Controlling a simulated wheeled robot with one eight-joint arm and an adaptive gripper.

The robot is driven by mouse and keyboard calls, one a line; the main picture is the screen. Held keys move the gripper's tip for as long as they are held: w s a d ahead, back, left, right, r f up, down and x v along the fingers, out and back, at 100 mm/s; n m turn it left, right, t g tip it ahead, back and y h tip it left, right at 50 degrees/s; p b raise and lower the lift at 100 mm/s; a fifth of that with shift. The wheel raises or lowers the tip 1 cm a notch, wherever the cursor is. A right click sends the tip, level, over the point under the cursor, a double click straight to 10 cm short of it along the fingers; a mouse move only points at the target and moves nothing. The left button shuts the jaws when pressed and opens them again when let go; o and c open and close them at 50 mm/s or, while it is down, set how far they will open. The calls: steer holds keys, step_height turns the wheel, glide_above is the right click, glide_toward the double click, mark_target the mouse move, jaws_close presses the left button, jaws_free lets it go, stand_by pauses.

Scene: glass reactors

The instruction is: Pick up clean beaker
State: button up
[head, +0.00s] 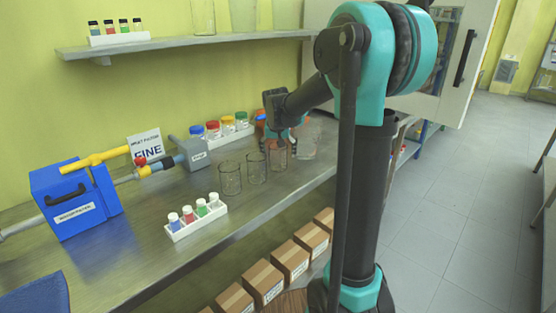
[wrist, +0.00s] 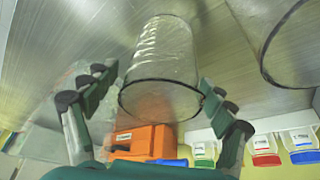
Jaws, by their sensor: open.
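Several clear glass beakers stand in a row on the steel bench. In the head view the nearest beaker (head: 230,181) is at the left, a second beaker (head: 256,168) is behind it, and a third beaker (head: 278,158) stands by my gripper (head: 284,138). In the wrist view a clear, apparently empty beaker (wrist: 160,62) lies between the two fingers of my open gripper (wrist: 158,84), with a finger on each side of its rim. I cannot tell whether the fingers touch it. A neighbouring beaker (wrist: 292,45) is at the right. No label tells which is clean.
A larger glass vessel (head: 308,140) stands just right of my gripper. Coloured-cap jars (head: 228,125) and an orange device (wrist: 150,138) are near the wall. A white rack of small vials (head: 196,217) is at the bench front. A blue machine (head: 76,198) stands left.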

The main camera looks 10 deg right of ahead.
steer(key=shift+f, duration=0.25)
steer(key=shift+c, duration=0.6)
steer(key=c, duration=1.2)
steer(key=shift+r, duration=0.15)
